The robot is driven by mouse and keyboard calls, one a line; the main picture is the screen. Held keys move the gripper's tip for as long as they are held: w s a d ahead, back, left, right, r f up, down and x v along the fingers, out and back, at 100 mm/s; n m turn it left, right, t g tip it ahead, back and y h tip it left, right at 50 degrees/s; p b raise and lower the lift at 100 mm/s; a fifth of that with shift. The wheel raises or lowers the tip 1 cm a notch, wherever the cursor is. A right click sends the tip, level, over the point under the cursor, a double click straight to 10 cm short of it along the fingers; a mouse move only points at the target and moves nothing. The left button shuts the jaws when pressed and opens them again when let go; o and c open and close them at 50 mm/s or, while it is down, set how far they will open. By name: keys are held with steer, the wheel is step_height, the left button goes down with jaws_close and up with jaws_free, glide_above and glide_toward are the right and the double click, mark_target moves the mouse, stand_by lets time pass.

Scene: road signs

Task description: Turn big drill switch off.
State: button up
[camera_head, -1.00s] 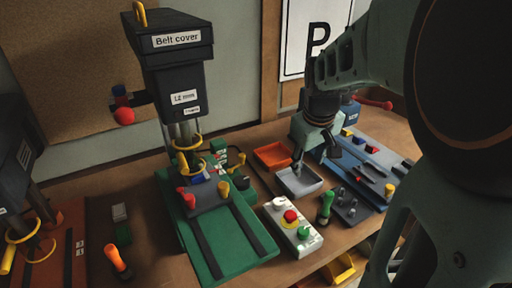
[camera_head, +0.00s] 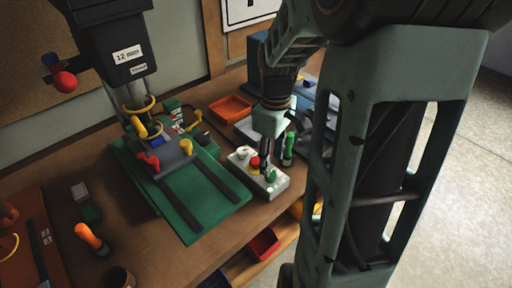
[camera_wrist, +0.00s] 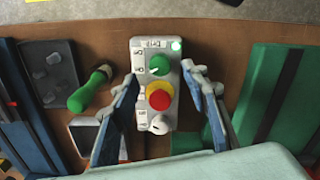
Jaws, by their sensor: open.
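The pale grey control box (camera_head: 262,176) stands on the bench beside the big drill's green base (camera_head: 190,190). In the wrist view the box (camera_wrist: 137,59) has a label that seems to read "Drill", with on/off marks beside a green rotary switch (camera_wrist: 159,65). A small green light (camera_wrist: 176,45) glows near the switch. Below are a red button on a yellow ring (camera_wrist: 159,97) and a white knob (camera_wrist: 160,124). My gripper (camera_wrist: 158,76) is open and empty, its fingers on either side of the box. In the head view my gripper (camera_head: 267,143) hangs over the box and partly hides it.
A green-handled screwdriver (camera_head: 288,148) stands close to the box. An orange tray (camera_head: 230,107) lies behind it. The drill column with a "12 mm" label (camera_head: 127,54) rises at left. A red bin (camera_head: 263,245) sits below the bench edge. An orange-handled tool (camera_head: 90,237) lies front left.

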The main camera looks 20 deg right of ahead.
mark_target(271, 173)
step_height(271, 173, down, 5)
steer(key=shift+r, duration=0.1)
stand_by(0.3)
jaws_close()
steer(key=shift+m, duration=0.4)
steer(key=m+b, duration=0.1)
steer(key=m, duration=0.4)
steer(key=shift+m, duration=0.3)
steer(key=m, duration=0.5)
steer(key=shift+b, duration=0.4)
steer(key=shift+m, duration=0.4)
